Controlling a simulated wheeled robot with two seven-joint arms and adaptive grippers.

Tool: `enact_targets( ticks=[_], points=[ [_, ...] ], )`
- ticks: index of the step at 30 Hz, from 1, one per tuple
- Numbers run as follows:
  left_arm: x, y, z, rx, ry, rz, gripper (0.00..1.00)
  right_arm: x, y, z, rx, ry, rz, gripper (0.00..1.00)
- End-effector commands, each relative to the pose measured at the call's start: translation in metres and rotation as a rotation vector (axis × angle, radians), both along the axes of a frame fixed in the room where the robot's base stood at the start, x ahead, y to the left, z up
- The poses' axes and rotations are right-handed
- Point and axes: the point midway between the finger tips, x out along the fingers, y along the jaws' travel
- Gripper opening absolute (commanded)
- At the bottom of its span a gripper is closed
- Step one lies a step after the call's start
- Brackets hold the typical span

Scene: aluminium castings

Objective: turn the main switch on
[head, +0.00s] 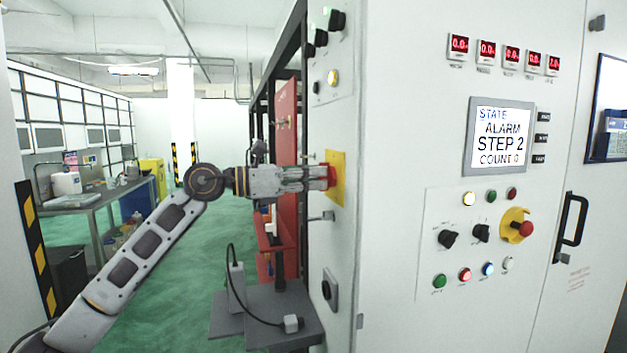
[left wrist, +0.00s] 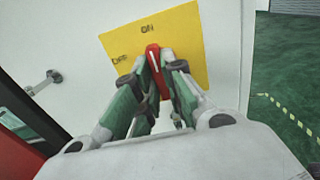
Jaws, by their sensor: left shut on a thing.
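The main switch is a red handle (left wrist: 153,58) on a yellow plate (left wrist: 189,38) marked ON at the top and OFF at the left. In the left wrist view the handle's tip points up, roughly toward ON. My left gripper (left wrist: 158,75) is shut on the handle, with a finger on each side of it. In the head view the yellow plate (head: 338,187) is on the cabinet's left side face, and my left gripper (head: 318,178) reaches it from the left. The fingers hide part of the handle. My right gripper is not in view.
The cabinet (head: 400,140) fills the right side, with a display (head: 499,137) reading STATE ALARM, STEP 2, COUNT 0. Knobs, lit buttons and a red emergency stop (head: 526,229) are on its front. A grey shelf (head: 265,310) stands below my left gripper. A metal stub (left wrist: 43,82) sticks out beside the plate.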

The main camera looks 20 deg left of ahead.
Motion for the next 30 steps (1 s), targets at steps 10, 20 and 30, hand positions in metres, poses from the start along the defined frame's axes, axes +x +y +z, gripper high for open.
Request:
enact_targets(
  ticks=[10, 20, 30],
  points=[
    [0.0002, -0.0003, -0.0018, 0.004, 0.003, 0.0, 0.19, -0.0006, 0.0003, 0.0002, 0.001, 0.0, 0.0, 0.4],
    [0.0, -0.0001, -0.0006, 0.002, 0.001, 0.0, 0.33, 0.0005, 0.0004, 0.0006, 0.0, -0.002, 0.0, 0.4],
    [-0.0038, 0.0067, -0.0009, 0.0, 0.001, 0.001, 0.33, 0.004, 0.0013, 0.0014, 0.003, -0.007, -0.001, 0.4]
  ],
)
